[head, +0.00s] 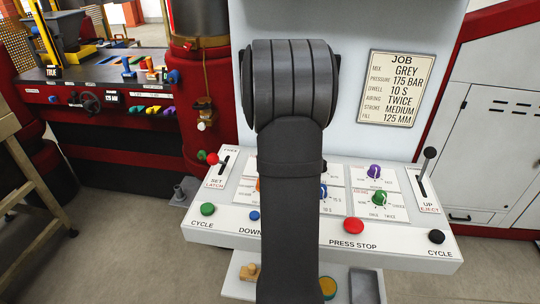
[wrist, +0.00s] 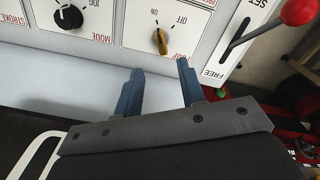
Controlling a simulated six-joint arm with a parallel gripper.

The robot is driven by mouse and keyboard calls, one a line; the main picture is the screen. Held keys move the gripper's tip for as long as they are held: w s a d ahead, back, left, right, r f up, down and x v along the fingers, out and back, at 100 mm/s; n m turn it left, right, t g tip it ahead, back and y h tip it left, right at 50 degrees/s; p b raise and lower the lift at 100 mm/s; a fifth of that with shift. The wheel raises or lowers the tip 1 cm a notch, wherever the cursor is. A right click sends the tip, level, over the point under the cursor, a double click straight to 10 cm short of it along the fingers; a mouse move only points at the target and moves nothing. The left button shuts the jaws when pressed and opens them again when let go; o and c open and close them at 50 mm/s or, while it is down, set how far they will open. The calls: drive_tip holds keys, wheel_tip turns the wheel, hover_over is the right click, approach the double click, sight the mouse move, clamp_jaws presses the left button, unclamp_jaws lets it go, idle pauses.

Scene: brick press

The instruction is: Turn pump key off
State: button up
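The pump key (wrist: 161,42) is a yellow-orange knob on a white panel in the wrist view, below the ON and OFF marks. Its dark upper end appears to point nearer ON than OFF. My gripper (wrist: 160,66) has two blue fingers spread apart with nothing between them. The fingertips are just below the key in the picture, one to either side of it; contact is not visible. In the head view my arm hides the gripper and most of that panel area; only a sliver of orange (head: 258,185) shows at its left edge.
A red-knobbed lever (wrist: 298,12) stands right of the key in the wrist view. A black mode knob (wrist: 68,17) is on the left. In the head view, the console carries a red press stop button (head: 354,226), a green knob (head: 379,199) and a purple knob (head: 374,172).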

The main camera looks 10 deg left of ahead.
wheel_tip(320, 180, down, 11)
drive_tip(key=shift+f, duration=0.15)
clamp_jaws()
